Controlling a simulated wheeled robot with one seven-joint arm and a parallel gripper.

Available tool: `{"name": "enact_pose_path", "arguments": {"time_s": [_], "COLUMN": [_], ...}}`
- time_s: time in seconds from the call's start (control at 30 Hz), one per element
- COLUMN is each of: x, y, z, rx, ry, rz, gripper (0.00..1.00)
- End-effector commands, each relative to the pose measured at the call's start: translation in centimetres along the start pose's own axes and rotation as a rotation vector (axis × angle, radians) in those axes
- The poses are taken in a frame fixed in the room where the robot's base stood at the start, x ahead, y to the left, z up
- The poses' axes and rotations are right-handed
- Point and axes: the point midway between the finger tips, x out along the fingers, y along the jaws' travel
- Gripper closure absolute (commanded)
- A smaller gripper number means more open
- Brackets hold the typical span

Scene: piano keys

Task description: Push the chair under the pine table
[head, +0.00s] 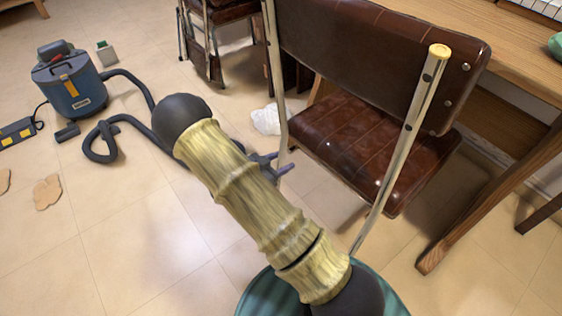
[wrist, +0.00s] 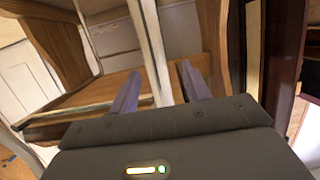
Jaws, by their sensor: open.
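The chair (head: 372,148) has a brown padded seat and back on cream metal posts. It stands at the left side of the pine table (head: 528,50), whose top and legs show at the right. My gripper (head: 284,165) is open at the chair's left back post (head: 278,90), partly hidden behind my arm. In the wrist view, the post (wrist: 148,40) runs between the two spread fingers (wrist: 160,72). I cannot tell whether either finger touches it. The chair's lower legs are mostly hidden.
A second chair (head: 215,12) stands behind. A blue vacuum cleaner (head: 72,88) with a black hose (head: 105,135) lies on the left floor, near a power strip (head: 17,132). A crumpled white item (head: 266,120) lies by the chair. The tiled floor at lower left is largely clear.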

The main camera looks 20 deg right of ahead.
Motion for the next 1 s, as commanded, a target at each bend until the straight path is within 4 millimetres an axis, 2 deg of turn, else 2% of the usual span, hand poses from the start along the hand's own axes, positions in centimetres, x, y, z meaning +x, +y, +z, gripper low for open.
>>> {"name": "enact_pose_path", "arguments": {"time_s": [0.13,0.17,0.3,0.4,0.6,1.0], "x": [0.0,0.0,0.0,-0.1,0.1,2.0], "y": [0.0,0.0,0.0,0.0,-0.1,-0.4], "z": [0.0,0.0,0.0,0.0,-0.1,-0.6], "rx": [0.0,0.0,0.0,0.0,0.0,-0.001], "ry": [0.0,0.0,0.0,0.0,0.0,0.004], "rz": [0.0,0.0,0.0,0.0,0.0,0.006], "gripper": [0.53,0.57,0.84,1.0,1.0,1.0]}}
